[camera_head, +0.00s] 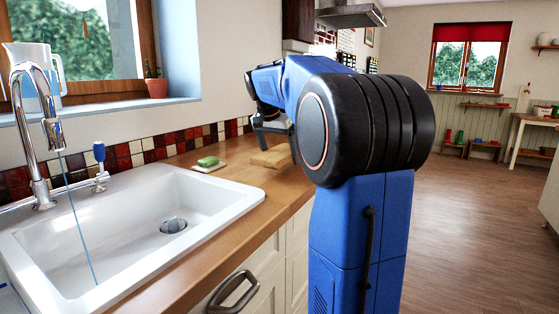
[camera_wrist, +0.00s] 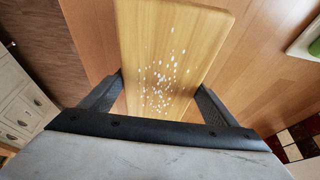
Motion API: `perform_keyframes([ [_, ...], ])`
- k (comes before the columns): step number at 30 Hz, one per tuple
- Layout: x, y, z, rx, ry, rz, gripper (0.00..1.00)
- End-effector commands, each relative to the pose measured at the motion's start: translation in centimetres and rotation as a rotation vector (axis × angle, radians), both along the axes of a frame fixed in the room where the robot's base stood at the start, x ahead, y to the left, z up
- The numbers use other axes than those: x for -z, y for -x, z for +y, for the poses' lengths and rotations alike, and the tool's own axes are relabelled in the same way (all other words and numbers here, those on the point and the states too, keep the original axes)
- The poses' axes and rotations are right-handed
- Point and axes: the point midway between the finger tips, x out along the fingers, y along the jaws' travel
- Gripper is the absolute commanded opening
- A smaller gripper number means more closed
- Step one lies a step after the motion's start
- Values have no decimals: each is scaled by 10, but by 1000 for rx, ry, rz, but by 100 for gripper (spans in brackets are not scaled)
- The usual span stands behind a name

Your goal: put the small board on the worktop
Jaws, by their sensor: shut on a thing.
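The small board (camera_wrist: 168,50) is a pale wooden slab with a patch of white specks on it. In the wrist view it lies between the two fingers of my gripper (camera_wrist: 158,95), which is shut on its sides. In the head view the board (camera_head: 272,157) is at or just above the wooden worktop (camera_head: 232,178), right of the sink; I cannot tell whether it touches. My gripper (camera_head: 270,138) is above it there, partly hidden by my own arm. The worktop also fills the wrist view behind the board (camera_wrist: 262,62).
A green sponge on a white dish (camera_head: 208,164) lies left of the board, close by. The white sink (camera_head: 130,220) with its chrome tap (camera_head: 35,130) is at the front left. A tiled wall edge runs behind. The worktop's front edge drops to cabinets and the floor (camera_head: 470,200).

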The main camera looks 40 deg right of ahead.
Motion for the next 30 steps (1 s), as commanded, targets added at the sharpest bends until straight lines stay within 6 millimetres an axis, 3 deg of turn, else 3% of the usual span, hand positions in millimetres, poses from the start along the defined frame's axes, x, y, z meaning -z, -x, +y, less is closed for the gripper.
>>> perform_keyframes([
  [4, 18, 0, 0, -1, 0, 1, 49],
  [16, 23, 0, 0, -1, 1, -1, 49],
  [17, 23, 0, 0, -1, 1, 0, 87],
  [19, 23, 0, 0, -1, 0, 0, 100],
  [30, 16, 1, 2, -1, 1, 0, 100],
])
